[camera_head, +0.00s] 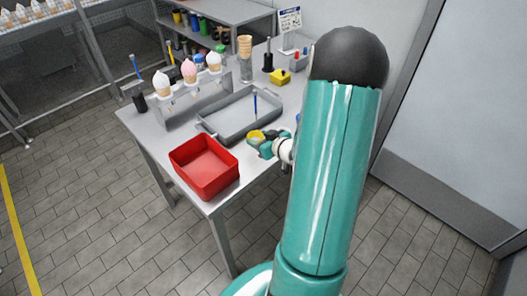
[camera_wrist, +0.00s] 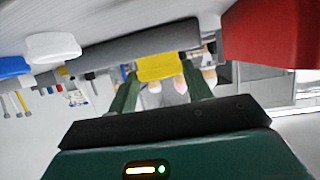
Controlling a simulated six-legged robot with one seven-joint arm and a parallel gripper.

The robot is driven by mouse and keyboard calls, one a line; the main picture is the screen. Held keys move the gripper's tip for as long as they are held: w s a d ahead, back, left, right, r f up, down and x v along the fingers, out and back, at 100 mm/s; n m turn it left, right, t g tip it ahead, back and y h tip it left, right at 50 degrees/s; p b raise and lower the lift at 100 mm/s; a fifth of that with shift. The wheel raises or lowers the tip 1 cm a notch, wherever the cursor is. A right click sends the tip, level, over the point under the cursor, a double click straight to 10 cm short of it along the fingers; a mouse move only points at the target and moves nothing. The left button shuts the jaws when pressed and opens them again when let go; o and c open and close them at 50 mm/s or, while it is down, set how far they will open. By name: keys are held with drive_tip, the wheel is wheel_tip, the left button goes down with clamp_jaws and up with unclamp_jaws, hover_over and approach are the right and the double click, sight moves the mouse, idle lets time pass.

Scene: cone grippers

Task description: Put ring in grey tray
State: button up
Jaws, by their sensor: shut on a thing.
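A yellow ring (camera_head: 256,136) is held in my gripper (camera_head: 265,143), just off the near right edge of the grey tray (camera_head: 226,114). In the wrist view, the yellow ring (camera_wrist: 158,67) sits between the two green fingers of my gripper (camera_wrist: 160,85), which are shut on it. The grey tray is shallow and stands on the table; a thin blue-handled tool (camera_head: 255,103) shows upright at it. In the wrist view a long grey wall (camera_wrist: 130,47), probably the tray's, runs behind the ring. My arm hides part of the table at the right.
A red bin (camera_head: 204,168) stands at the table's near corner, left of my gripper. A rack with several ice-cream cones (camera_head: 190,95) stands behind the tray. A cone stack (camera_head: 245,55) and a yellow block (camera_head: 280,77) are farther back. A blue thing (camera_head: 298,118) is partly hidden by my arm.

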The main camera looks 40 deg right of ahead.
drive_tip(key=shift+s+f, duration=0.6)
drive_tip(key=shift+f, duration=0.05)
drive_tip(key=f, duration=0.2)
drive_tip(key=shift+s+f, duration=0.4)
drive_tip(key=shift+f, duration=0.3)
drive_tip(key=shift+w+f, duration=0.1)
drive_tip(key=shift+f, duration=0.05)
drive_tip(key=o, duration=0.9)
drive_tip(key=shift+o, duration=0.2)
